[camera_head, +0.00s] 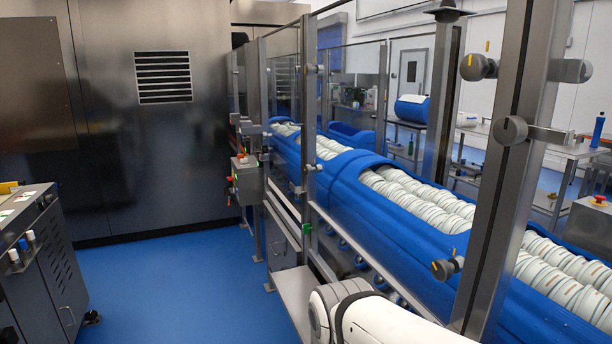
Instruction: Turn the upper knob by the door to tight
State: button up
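A dark round upper knob (474,67) with a yellow mark sits on the left side of a metal guard post (514,150) at the right. A second small yellow mark shows just above and right of it. A similar lower knob (442,269) with yellow marks sits further down the same post. The clear guard panels (350,100) stand to the left of the post, and I cannot tell which one is the door. My white arm reaches in at the bottom middle. My gripper is out of view, and nothing is seen touching either knob.
A grey round clamp (510,131) with a bar sticks out from the post between the knobs. Blue carriers (400,215) full of stacked white tubs run behind the guard. A control box (246,180) stands left of it. The blue floor (170,290) at left is clear.

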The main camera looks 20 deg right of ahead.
aim_at(309, 69)
jog(key=u, duration=0.3)
jog(key=i, duration=2)
jog(key=z, duration=0.3)
